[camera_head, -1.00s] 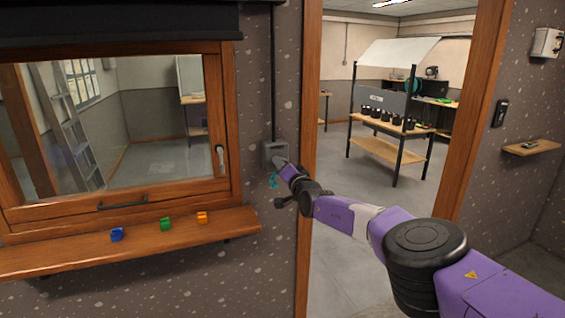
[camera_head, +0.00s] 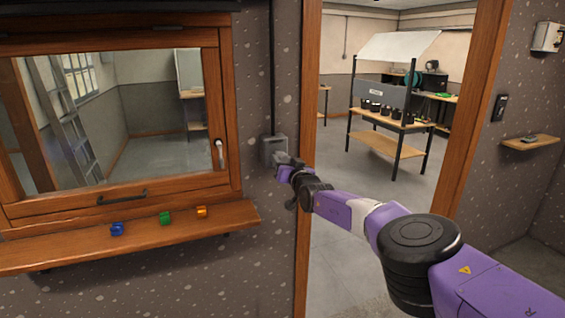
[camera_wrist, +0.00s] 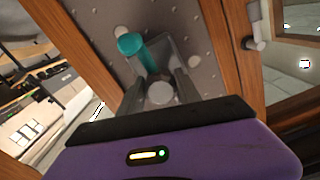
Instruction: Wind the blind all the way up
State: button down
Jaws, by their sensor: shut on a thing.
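The dark blind (camera_head: 120,6) shows only as a thin strip at the top edge of the head view, above the wooden window frame (camera_head: 100,35). Its upper part is out of view. The grey winder box (camera_head: 274,149) is on the wall between window and doorway, with a dark line running up from it. My gripper (camera_head: 282,161) is at the box. In the wrist view, the teal crank handle (camera_wrist: 131,45) sticks up beyond the fingers of my gripper (camera_wrist: 160,92), which are shut on the crank. The exact contact is partly hidden.
A wooden sill (camera_head: 60,250) below the window holds a blue clip (camera_head: 117,229), a green clip (camera_head: 165,217) and an orange clip (camera_head: 201,212). The doorway post (camera_head: 307,100) is close to the right of my wrist. A small shelf (camera_head: 530,142) is at the right.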

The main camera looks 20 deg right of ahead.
jog(key=shift+f, duration=0.2)
jog(key=c, duration=0.9)
grip_release()
jog(key=shift+o, duration=0.3)
jog(key=shift+r, duration=0.1)
